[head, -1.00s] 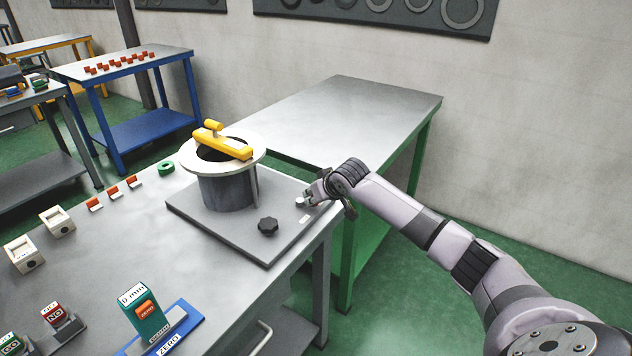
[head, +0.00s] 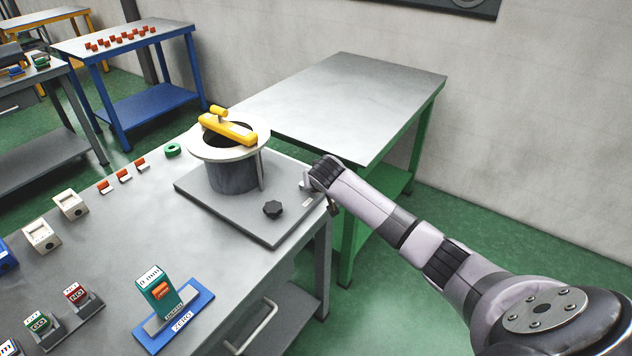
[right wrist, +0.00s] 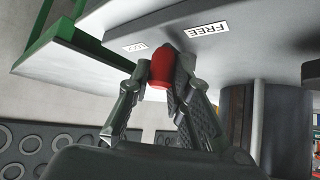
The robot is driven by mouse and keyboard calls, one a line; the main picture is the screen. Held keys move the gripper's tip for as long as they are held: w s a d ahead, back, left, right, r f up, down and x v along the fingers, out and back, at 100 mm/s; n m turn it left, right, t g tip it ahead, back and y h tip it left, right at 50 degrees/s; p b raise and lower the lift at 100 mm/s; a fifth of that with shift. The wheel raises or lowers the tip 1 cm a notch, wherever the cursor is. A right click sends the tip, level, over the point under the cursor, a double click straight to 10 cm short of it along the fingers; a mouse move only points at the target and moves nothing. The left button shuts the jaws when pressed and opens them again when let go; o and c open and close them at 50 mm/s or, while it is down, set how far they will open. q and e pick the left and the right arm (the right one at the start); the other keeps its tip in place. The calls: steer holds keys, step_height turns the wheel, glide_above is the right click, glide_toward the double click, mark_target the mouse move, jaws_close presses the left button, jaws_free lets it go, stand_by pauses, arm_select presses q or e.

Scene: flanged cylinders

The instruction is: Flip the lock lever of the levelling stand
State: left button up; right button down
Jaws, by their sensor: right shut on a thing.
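The levelling stand is a grey base plate (head: 235,219) at the bench corner, bearing a dark cylinder (head: 232,176) with a pale flange (head: 199,151). A yellow bar level (head: 228,130) lies across the flange. The lock lever shows only as a red tip (right wrist: 161,68) in the right wrist view, beside the plate's edge. My right gripper (right wrist: 160,72) is shut on the red tip, one finger on each side. In the head view my right gripper (head: 309,184) is at the plate's right edge, hiding the lever. My left gripper is out of view.
A FREE label (right wrist: 208,29) and a blurred second label (right wrist: 139,47) mark the plate's edge. A black knob (head: 272,208) stands on the plate. A green ring (head: 173,150), a teal gauge (head: 159,292) and several small blocks share the bench. The table behind (head: 345,100) is bare.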

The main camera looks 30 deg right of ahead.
steer(key=c, duration=1.4)
jaws_free()
steer(key=shift+w+f, duration=0.1)
steer(key=shift+w, duration=0.05)
steer(key=shift+c, duration=0.2)
steer(key=v, duration=1.2)
